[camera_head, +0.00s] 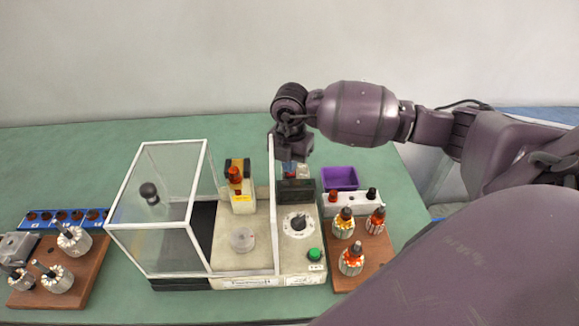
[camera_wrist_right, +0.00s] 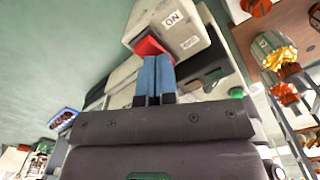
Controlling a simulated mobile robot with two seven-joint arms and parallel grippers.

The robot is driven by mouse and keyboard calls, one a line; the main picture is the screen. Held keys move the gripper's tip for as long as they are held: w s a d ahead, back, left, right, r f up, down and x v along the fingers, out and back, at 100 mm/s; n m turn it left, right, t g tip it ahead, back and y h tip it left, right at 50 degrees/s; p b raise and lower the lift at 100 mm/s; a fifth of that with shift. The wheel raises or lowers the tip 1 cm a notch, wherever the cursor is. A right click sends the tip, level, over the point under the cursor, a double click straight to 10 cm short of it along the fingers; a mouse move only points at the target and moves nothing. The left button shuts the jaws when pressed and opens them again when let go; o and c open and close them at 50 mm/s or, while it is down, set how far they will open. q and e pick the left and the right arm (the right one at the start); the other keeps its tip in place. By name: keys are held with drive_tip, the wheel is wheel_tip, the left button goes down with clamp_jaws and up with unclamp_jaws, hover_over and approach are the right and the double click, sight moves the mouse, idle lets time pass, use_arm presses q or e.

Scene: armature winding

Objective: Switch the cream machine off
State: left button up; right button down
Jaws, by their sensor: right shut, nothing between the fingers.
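The cream machine (camera_head: 257,225) stands mid-table, with a clear, white-framed guard (camera_head: 165,220) on its left side. A dial (camera_head: 298,224) and a green button (camera_head: 314,254) are on its right part. In the right wrist view, a cream box (camera_wrist_right: 192,32) carries an "ON" label (camera_wrist_right: 172,19) and a red switch (camera_wrist_right: 149,46). My right gripper (camera_head: 290,168) is over the machine's back right. Its blue fingers (camera_wrist_right: 153,72) are shut and empty, with tips at the red switch; I cannot tell whether they touch. My left gripper is not in view.
A wooden board with several wound armatures (camera_head: 352,258) and a purple bin (camera_head: 339,178) are right of the machine. Another wooden board (camera_head: 88,279) with armatures and a blue tray (camera_head: 45,219) are at the left. The green table behind the guard is clear.

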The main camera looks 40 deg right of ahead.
drive_tip(key=shift+f, duration=0.1)
drive_tip(key=shift+r+p, duration=0.45)
drive_tip(key=shift+r, duration=0.2)
drive_tip(key=shift+r+p, duration=1.95)
drive_tip(key=shift+r, duration=0.9)
